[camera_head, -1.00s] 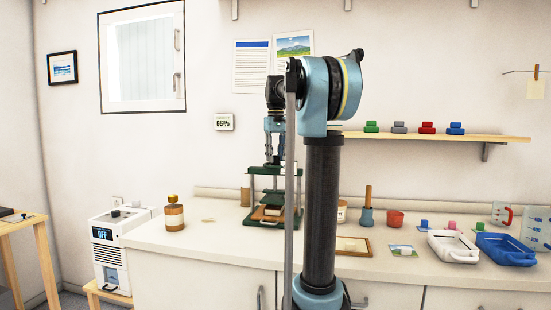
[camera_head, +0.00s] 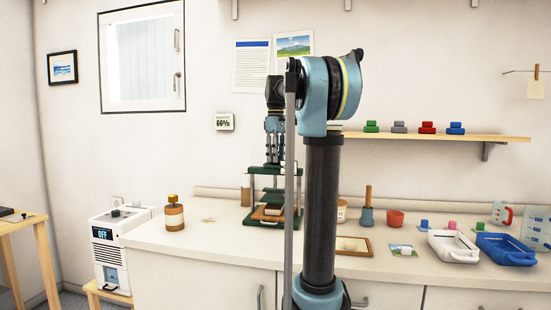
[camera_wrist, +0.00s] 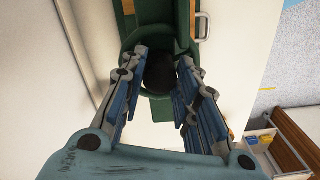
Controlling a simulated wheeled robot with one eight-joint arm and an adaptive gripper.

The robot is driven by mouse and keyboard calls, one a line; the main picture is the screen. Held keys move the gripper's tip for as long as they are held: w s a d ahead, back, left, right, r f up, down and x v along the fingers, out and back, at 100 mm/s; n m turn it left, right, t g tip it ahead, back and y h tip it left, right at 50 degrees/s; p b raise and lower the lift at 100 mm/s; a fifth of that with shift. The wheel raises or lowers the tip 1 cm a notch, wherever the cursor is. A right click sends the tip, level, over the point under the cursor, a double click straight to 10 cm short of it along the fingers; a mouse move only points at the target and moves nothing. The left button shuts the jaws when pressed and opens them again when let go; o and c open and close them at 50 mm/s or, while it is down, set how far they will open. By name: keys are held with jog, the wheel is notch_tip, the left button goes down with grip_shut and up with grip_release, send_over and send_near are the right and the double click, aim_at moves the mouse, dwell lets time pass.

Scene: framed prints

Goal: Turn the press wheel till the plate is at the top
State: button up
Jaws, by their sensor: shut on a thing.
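The green press (camera_head: 284,221) stands on the counter, partly hidden by my arm. Its green plate (camera_head: 270,196) sits between the top beam and the base, above a brown block (camera_head: 268,211). My gripper (camera_head: 273,160) points straight down over the press top. In the wrist view, my gripper (camera_wrist: 160,68) has its fingers on both sides of a dark round part (camera_wrist: 160,75), seemingly the press wheel, and is shut on it. The fingers hide the wheel's sides, and the wheel is hard to make out in the head view.
A brown bottle (camera_head: 174,213) stands left of the press. To the right are a wooden frame (camera_head: 353,247), a red cup (camera_head: 395,218), a white tray (camera_head: 453,247) and a blue tray (camera_head: 506,250). A wall shelf (camera_head: 430,136) runs behind my arm.

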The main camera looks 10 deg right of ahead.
jog(key=shift+n, duration=0.4)
jog(key=o, duration=1.1)
jog(key=shift+c, duration=0.2)
notch_tip(320, 180, up, 12)
dwell(0.4)
